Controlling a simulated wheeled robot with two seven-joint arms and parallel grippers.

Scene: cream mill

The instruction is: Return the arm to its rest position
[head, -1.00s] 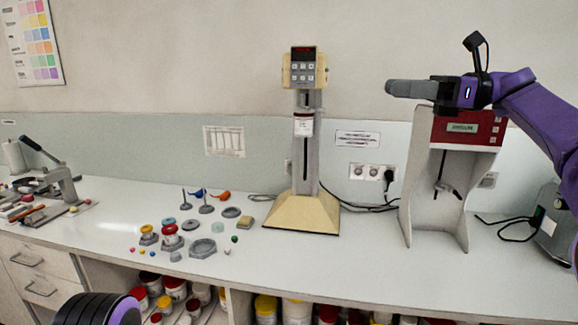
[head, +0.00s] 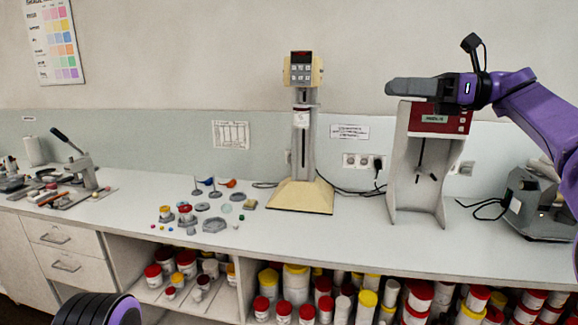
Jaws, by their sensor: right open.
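My right gripper (head: 412,87) is raised at the right of the head view, at the end of my purple right arm (head: 535,105). It is seen from the side and points left. It holds nothing that I can see. Behind and below it stands a grey stand machine with a red top panel (head: 427,150), whose upper edge the gripper partly hides. Of my left arm only a dark ribbed and purple part (head: 98,310) shows at the bottom left. My left gripper is not in view.
A long white counter (head: 350,235) runs across the view. On it are a cream mixer (head: 300,195), several small weights and pots (head: 205,210), a lever press (head: 85,172) and a grey device (head: 540,210). Open shelves below hold several lidded jars (head: 297,285).

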